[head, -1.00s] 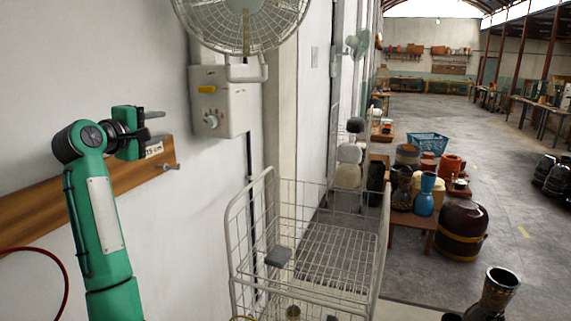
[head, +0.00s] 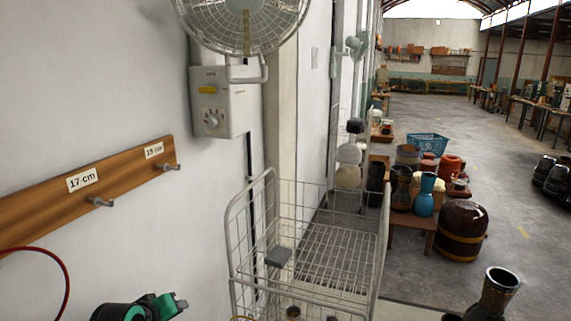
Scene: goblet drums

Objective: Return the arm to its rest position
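A small green and black part of my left arm (head: 150,307) shows at the bottom left edge of the head view, below the peg board. No held object shows there. My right arm and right gripper are not in view.
A wooden peg board (head: 125,178) with size labels is on the left wall, a red hoop (head: 66,270) below it. A wall fan (head: 245,20) is above a control box (head: 222,100). A wire cart (head: 340,255) stands right of centre; drums (head: 462,230) stand beyond.

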